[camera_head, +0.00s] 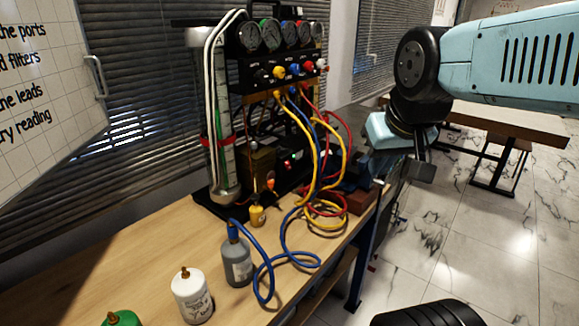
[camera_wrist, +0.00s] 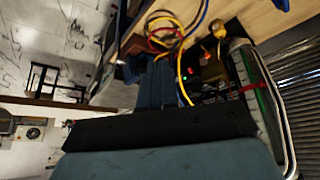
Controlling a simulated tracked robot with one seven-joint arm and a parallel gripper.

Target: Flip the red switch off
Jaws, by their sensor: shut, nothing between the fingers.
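A small red-lit switch (camera_head: 287,166) sits low on the dark gauge rig (camera_head: 262,110), just below a green light. The red and green spots also show in the wrist view, where the red switch (camera_wrist: 185,78) lies to the right of my fingers. My gripper (camera_wrist: 157,70) is shut and empty, with its fingers together. In the head view it is to the right of the rig, near the bench edge and apart from the switch. Its fingertips are hard to make out there. The switch's position is too small to tell.
Yellow, red and blue hoses (camera_head: 312,165) loop in front of the rig and over the wooden bench (camera_head: 150,255). Bottles (camera_head: 191,296) stand at the front. The floor on the right is open.

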